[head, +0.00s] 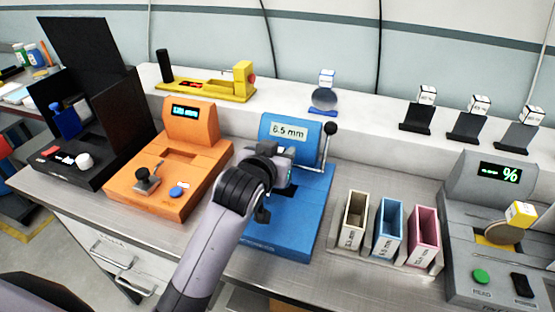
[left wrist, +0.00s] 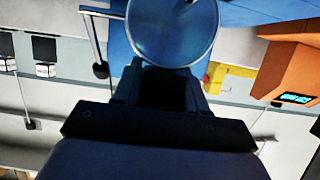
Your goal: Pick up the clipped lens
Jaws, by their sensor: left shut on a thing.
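My left gripper (head: 278,178) is over the blue device (head: 305,215), whose display reads 6.5 mm. In the left wrist view a round, clear bluish lens (left wrist: 172,32) sits at the tips of my left gripper (left wrist: 165,72), which is shut on it. The clip on the lens cannot be made out. In the head view my gripper and arm hide most of this lens. My right gripper is not in view.
Left of the blue device stands an orange device (head: 180,160). To the right are brown, blue and pink slots (head: 388,235) and a grey device (head: 490,190) with a tan disc (head: 500,232). Behind, a blue lens (head: 323,100) stands on the white ledge. A ball-topped lever (head: 328,145) rises close by.

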